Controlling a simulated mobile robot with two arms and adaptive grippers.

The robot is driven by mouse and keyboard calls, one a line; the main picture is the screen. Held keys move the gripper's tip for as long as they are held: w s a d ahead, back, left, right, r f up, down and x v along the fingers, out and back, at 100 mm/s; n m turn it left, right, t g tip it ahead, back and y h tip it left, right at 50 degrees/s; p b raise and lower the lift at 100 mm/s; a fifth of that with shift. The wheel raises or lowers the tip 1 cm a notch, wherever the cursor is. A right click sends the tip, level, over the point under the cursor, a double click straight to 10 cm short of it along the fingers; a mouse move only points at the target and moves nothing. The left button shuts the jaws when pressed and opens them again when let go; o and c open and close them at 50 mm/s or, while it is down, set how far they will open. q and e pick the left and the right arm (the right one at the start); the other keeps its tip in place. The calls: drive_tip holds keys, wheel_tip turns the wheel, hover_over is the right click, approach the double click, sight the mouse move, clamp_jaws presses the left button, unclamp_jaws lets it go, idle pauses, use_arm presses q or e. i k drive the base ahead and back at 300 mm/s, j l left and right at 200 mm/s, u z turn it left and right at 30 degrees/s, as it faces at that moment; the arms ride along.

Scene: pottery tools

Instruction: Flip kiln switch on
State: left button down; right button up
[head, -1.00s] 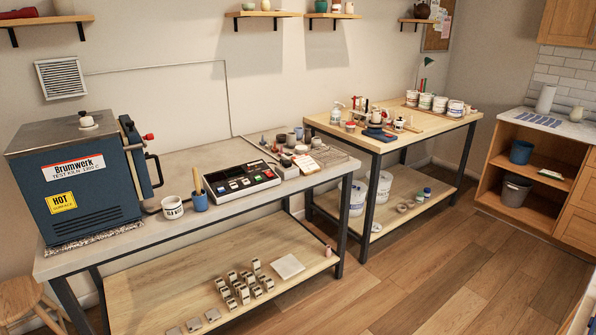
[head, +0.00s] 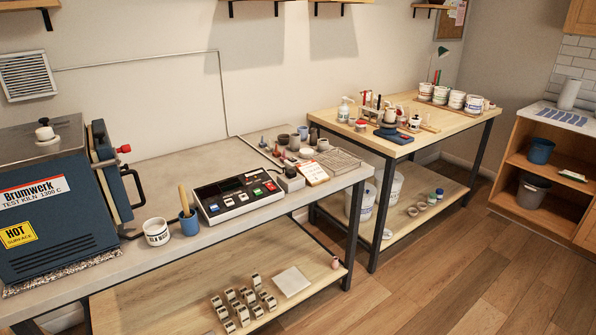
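The kiln (head: 52,205) is a dark blue box with a grey top, labelled "Brumwerk TEST KILN 1300 C" and "HOT SURFACE". It stands at the left end of the near grey-topped bench. A red knob (head: 124,149) and a dark handle (head: 133,187) show on its right side. A control box (head: 237,197) with a dark panel and red, green and white keys lies on the bench right of the kiln. I cannot tell which part is the kiln switch or how it is set. Neither of my grippers is in view.
A white wax pot (head: 156,232) and a blue cup (head: 189,223) with a brush stand between kiln and control box. Small pots and a wire rack (head: 338,161) fill the bench's right end. A wooden table (head: 466,121) with jars stands beyond. The wooden floor (head: 440,290) is clear.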

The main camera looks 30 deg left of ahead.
sight(269, 185)
drive_tip(key=i+j, duration=0.3)
drive_tip(key=i+j+z, duration=0.1)
drive_tip(key=i+j, duration=0.15)
drive_tip(key=j, duration=0.2)
drive_tip(key=i+j, duration=0.3)
